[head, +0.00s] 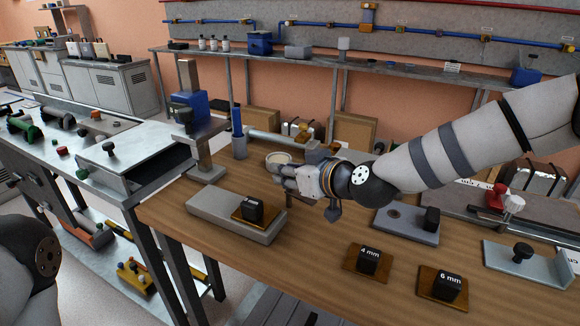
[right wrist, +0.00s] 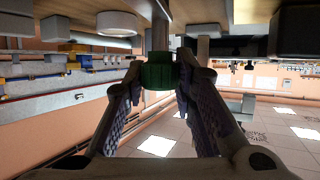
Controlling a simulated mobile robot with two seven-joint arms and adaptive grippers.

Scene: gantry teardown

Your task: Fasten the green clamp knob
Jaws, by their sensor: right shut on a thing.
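The green clamp knob (right wrist: 158,73) shows in the right wrist view at the end of a grey shaft (right wrist: 160,35). My right gripper (right wrist: 158,78) is shut on it, with one finger on each side. In the head view my right gripper (head: 280,172) reaches in from the right, above the wooden bench and beside a grey post stand (head: 203,155). The green knob is hidden there behind the gripper. Of my left arm only a dark joint shows at the lower left; the left gripper is out of view.
A grey block with a wooden plate (head: 205,204) lies on the wooden bench (head: 310,262) below the gripper. Plates marked 4 mm (head: 365,262) and 6 mm (head: 441,287) lie at the front. A metal side bench (head: 75,140) is at left.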

